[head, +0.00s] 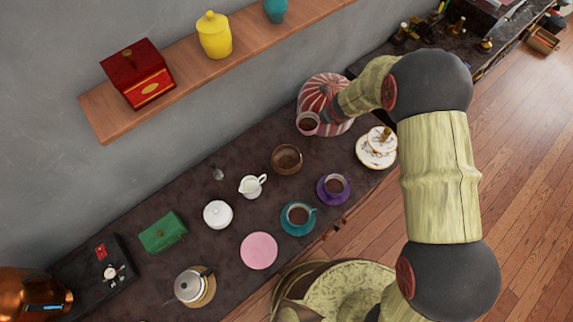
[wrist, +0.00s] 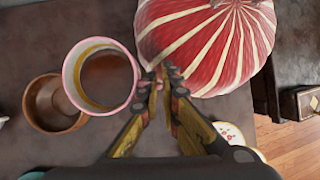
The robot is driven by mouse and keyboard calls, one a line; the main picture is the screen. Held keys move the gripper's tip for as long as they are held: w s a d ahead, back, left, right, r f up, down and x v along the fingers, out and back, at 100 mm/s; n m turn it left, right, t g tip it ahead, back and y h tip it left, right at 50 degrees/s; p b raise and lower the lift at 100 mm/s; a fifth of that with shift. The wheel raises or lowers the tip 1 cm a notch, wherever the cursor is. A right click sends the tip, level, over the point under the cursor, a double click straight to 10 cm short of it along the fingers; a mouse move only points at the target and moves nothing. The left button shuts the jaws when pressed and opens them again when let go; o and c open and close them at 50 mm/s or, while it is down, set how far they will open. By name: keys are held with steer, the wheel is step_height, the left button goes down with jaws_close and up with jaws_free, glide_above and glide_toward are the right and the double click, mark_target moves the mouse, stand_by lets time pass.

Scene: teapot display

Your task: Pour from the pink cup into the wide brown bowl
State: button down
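The pink cup (head: 308,122) holds brown liquid. In the wrist view the cup (wrist: 68,75) is large and close, its mouth facing the camera. My gripper (wrist: 161,78) is shut on the cup's handle at its right side. The gripper (head: 334,112) is partly hidden by my arm in the head view. The cup appears held above the counter, in front of the striped object. The wide brown bowl (head: 286,159) stands on the counter below and left of the cup. In the wrist view the bowl (wrist: 40,108) is partly covered by the cup; its inside looks brown.
A red-and-white striped rounded object (head: 325,88) stands behind the cup. A white creamer (head: 252,186), a purple cup (head: 335,186), a teal cup (head: 299,215) and an empty pink saucer (head: 259,250) stand near the bowl. A white floral lidded dish (head: 377,150) is to the right.

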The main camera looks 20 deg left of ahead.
mark_target(311, 131)
steer(key=s+t+b, duration=0.1)
steer(key=b, duration=0.3)
steer(key=s+a+f+t+b, duration=0.1)
steer(key=s+t+b, duration=0.1)
steer(key=b, duration=0.2)
steer(key=s+n+t+h+b, duration=0.1)
steer(key=b, duration=0.3)
steer(key=shift+s+a+f, duration=0.2)
steer(key=shift+s+a, duration=0.1)
steer(key=shift+a, duration=0.05)
steer(key=shift+s+r+t+b, duration=0.1)
steer(key=shift+s+t+b, duration=0.2)
steer(key=shift+b, duration=0.1)
steer(key=shift+s+a+r+t+b, duration=0.1)
steer(key=shift+s+r+t+b, duration=0.15)
steer(key=shift+t+b, duration=0.05)
steer(key=shift+s+a+r+t+h+b, duration=0.1)
steer(key=shift+s+r+t+h+b, duration=0.2)
steer(key=shift+t, duration=0.1)
steer(key=shift+s+a+r+t, duration=0.1)
steer(key=shift+s+r+t, duration=0.1)
steer(key=shift+t, duration=0.1)
steer(key=shift+f+b, duration=0.1)
steer(key=shift+b, duration=0.3)
steer(key=shift+s+a+f+n+t+b, duration=0.1)
steer(key=shift+s+n+t+b, duration=0.25)
steer(key=shift+t+b, duration=0.5)
